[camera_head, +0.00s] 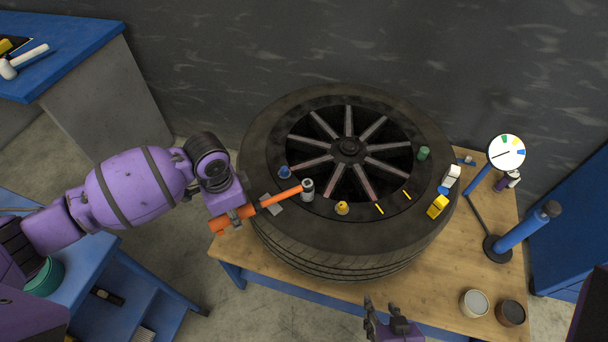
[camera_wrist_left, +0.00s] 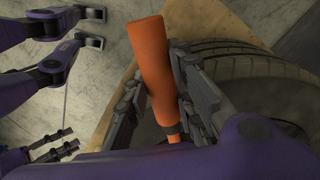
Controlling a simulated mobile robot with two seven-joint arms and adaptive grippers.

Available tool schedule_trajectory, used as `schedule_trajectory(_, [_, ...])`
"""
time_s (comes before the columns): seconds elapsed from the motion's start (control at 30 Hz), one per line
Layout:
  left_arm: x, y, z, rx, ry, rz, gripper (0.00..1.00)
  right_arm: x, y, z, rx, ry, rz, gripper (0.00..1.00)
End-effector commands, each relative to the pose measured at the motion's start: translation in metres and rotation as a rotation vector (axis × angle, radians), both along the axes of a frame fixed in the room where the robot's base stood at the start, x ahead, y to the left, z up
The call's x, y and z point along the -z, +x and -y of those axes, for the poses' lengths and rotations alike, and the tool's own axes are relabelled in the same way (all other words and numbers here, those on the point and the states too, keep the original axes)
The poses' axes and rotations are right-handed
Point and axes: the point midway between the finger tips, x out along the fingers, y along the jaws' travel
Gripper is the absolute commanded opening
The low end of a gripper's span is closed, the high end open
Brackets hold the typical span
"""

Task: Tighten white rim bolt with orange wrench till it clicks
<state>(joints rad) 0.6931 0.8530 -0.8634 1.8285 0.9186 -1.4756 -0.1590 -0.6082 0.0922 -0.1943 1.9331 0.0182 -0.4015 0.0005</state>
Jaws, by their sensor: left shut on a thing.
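My left gripper (camera_head: 241,214) is shut on the orange wrench (camera_head: 282,197). In the left wrist view the wrench's orange handle (camera_wrist_left: 151,65) lies between the dark fingers (camera_wrist_left: 165,100). The wrench's grey socket head (camera_head: 307,188) stands upright at the left part of the wheel rim. The socket hides whatever is under it, and I see no white bolt there. A blue bolt (camera_head: 285,172), a yellow bolt (camera_head: 342,208) and a green bolt (camera_head: 423,153) show around the rim. My right gripper (camera_head: 384,318) is open and empty in front of the tyre.
The tyre (camera_head: 350,268) lies flat on a wooden-topped table (camera_head: 450,290). A white block (camera_head: 451,176) and a yellow block (camera_head: 437,205) are at its right side. A round gauge (camera_head: 507,151), a blue pump (camera_head: 525,230) and two cups (camera_head: 474,303) stand at the right.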

Motion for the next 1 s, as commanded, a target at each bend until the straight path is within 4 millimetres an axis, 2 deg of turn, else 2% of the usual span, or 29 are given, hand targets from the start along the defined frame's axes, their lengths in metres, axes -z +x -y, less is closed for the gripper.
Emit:
schedule_trajectory(0.3, [0.0104,-0.0011,0.0006,0.000,-0.002,-0.002,0.00,0.0029,-0.0027,-0.0001,0.000,0.000,-0.006,0.40])
schedule_trajectory(0.63, [0.0114,-0.0006,0.0005,0.000,-0.002,0.000,0.00,0.0026,-0.0027,0.0000,0.001,0.000,-0.006,0.40])
schedule_trajectory(0.67, [0.0113,-0.0006,0.0005,0.000,-0.002,0.000,0.18,0.0025,-0.0026,0.0001,0.001,0.000,-0.005,0.40])
schedule_trajectory(0.8, [0.0111,-0.0004,0.0004,0.000,-0.002,0.000,0.00,0.0022,-0.0023,0.0002,0.001,0.000,-0.005,0.40])
schedule_trajectory(1.0, [0.0110,-0.0002,0.0004,0.000,-0.002,0.001,0.00,0.0021,-0.0025,0.0003,0.001,0.000,-0.005,0.40])
